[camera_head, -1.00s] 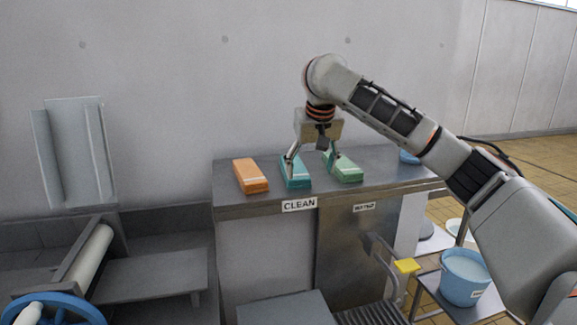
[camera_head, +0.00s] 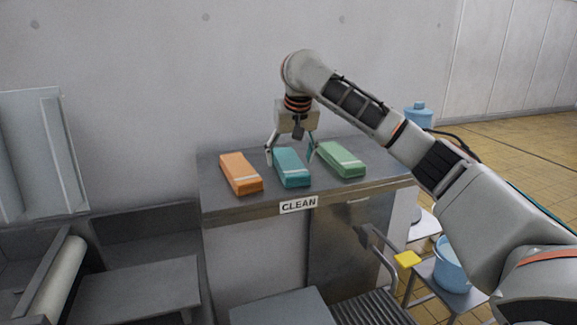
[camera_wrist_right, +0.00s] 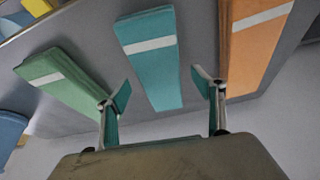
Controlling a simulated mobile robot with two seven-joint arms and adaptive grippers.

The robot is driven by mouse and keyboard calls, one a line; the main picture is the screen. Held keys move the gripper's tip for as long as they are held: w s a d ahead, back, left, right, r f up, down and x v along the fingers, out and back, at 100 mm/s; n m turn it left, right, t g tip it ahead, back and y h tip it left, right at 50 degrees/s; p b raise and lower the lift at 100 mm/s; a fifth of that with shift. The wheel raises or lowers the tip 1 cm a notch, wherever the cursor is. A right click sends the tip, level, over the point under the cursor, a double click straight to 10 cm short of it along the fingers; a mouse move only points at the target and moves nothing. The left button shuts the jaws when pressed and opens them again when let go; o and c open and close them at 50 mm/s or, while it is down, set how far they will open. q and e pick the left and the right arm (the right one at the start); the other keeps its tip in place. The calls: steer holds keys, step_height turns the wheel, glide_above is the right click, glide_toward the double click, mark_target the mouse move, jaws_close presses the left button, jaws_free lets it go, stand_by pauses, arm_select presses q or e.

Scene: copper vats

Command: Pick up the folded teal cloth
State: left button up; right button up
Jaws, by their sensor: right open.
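The folded teal cloth (camera_head: 291,169) lies on the metal counter, with a pale stripe near its front end. It sits between the orange cloth and the green cloth. My right gripper (camera_head: 290,158) is open and empty over the far part of the teal cloth, one finger toward each long side. In the right wrist view, the teal cloth (camera_wrist_right: 152,62) shows between the two spread fingers of the right gripper (camera_wrist_right: 163,91). Whether the fingertips reach down beside it is hard to tell. My left gripper is out of view.
An orange cloth (camera_head: 240,174) and a green cloth (camera_head: 342,160) lie close on either side. The counter (camera_head: 215,203) has a CLEAN label (camera_head: 298,205) on its front edge and a wall behind. A blue bucket (camera_head: 450,268) stands lower right.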

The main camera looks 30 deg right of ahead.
mark_target(290, 161)
steer(key=shift+x, duration=0.95)
steer(key=c, duration=1.4)
steer(key=shift+o, duration=0.2)
steer(key=shift+r, duration=0.1)
step_height(290, 161, up, 20)
